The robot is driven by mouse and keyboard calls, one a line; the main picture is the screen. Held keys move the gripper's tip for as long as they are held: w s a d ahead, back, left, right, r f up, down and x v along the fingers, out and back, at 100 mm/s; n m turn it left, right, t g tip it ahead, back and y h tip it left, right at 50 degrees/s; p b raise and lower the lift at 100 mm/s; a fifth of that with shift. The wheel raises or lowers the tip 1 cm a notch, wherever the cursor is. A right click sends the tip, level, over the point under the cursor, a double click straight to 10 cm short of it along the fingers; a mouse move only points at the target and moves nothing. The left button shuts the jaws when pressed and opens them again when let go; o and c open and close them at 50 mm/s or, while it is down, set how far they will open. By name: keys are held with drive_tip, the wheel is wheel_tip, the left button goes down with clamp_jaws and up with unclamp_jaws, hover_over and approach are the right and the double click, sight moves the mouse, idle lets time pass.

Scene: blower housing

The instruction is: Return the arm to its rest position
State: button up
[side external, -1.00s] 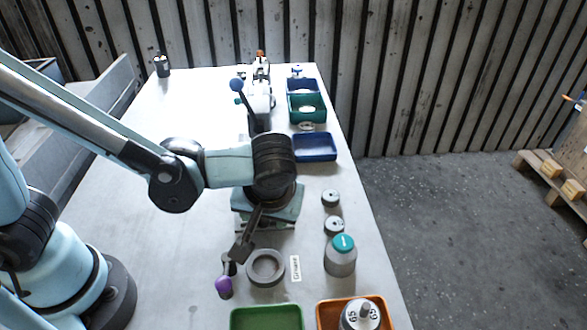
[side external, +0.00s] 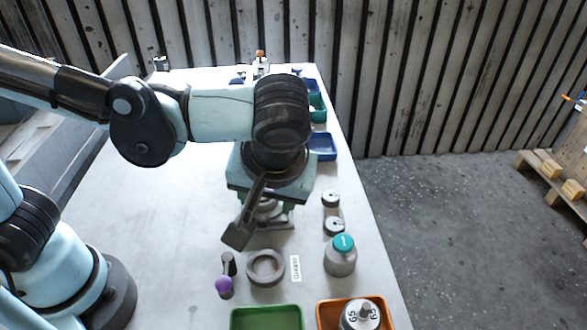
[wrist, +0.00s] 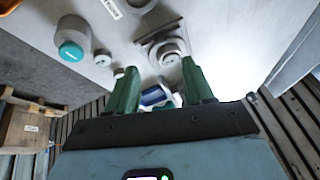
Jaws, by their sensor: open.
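My gripper (wrist: 160,85) hangs over the table, its two green fingers apart and nothing between them in the wrist view. In the side external view the wrist and the dark bracket partly hide the fingers. Below the gripper is a grey round part on a square base (wrist: 168,52), standing on the table with a gap to the fingers. Its base also shows in the side external view (side external: 268,222), where my gripper covers its upper part. My arm reaches in from the left, well above the table (side external: 140,215).
A green tray (side external: 267,318) and an orange tray (side external: 322,310) are at the front, a blue tray (side external: 322,147) behind. The table's left is mostly clear.

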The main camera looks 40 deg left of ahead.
drive_tip(key=shift+a, duration=0.1)
drive_tip(key=w+a+m+t+h, duration=0.2)
drive_tip(key=a+m+t+h, duration=0.2)
drive_tip(key=a, duration=1.2)
drive_tip(key=shift+w+a+f+m+t, duration=0.2)
drive_tip(key=shift+a+f+m+t, duration=0.15)
drive_tip(key=shift+m, duration=0.85)
